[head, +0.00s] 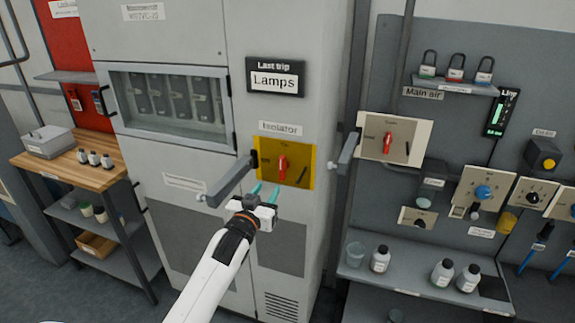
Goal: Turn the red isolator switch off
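The red isolator switch (282,168) sits on a yellow plate (305,180) on the grey cabinet, under a label reading "Isolator" (280,129). Its red handle stands roughly upright; the small markings around it are too blurred to read surely. My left gripper (265,190) is just below and left of the switch, its two teal fingers apart and pointing up toward the plate. Nothing shows between the fingers, and they look clear of the red handle. My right gripper is not in view.
A grey lever handle (230,180) juts out close left of my gripper; another (348,152) juts out right of the plate. Bottles (443,273) stand on a right shelf; a wooden-topped bench (62,165) is left.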

